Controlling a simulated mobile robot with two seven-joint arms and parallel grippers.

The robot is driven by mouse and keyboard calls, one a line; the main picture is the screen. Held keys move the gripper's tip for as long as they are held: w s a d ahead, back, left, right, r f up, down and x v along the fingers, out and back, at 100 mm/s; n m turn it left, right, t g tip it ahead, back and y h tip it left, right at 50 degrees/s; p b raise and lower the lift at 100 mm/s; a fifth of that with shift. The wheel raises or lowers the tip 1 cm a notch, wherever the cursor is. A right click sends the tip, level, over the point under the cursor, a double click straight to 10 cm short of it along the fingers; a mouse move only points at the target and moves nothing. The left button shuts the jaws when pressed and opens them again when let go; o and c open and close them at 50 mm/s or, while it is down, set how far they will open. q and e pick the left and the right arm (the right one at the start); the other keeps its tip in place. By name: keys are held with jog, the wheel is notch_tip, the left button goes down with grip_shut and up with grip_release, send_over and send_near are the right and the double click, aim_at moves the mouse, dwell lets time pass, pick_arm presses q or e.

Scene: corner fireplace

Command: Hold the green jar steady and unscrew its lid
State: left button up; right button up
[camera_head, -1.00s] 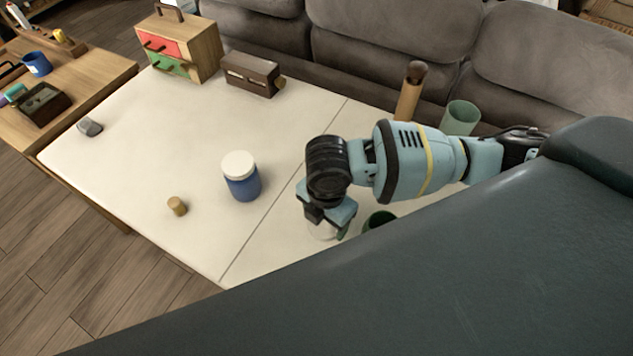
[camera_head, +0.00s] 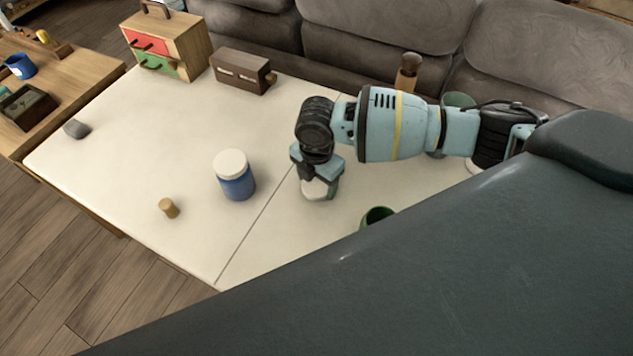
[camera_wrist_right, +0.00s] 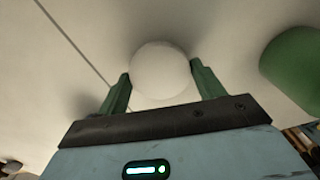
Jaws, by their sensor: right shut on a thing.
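My right gripper (camera_head: 318,172) is shut on a round white lid (camera_head: 316,190), held from above over the pale table. In the right wrist view the lid (camera_wrist_right: 160,72) sits between the two green fingers (camera_wrist_right: 160,85). The green jar (camera_head: 378,217) stands to the right of and nearer than the lid, with its dark mouth open and its lower part hidden. Its green side also shows at the right edge of the right wrist view (camera_wrist_right: 295,65), apart from the fingers. My left gripper is not in view.
A blue jar with a white lid (camera_head: 234,177) and a small cork-like piece (camera_head: 169,208) stand left of the gripper. A brown box (camera_head: 240,71) and a drawer cabinet (camera_head: 167,42) stand at the back. A dark surface covers the lower right.

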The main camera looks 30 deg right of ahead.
aim_at(317, 184)
jog(key=shift+f, duration=0.75)
jog(key=shift+f, duration=0.2)
jog(key=o, duration=1.1)
jog(key=shift+r, duration=0.15)
notch_tip(317, 184, up, 12)
jog(key=shift+r+p, duration=0.1)
jog(key=shift+p, duration=0.5)
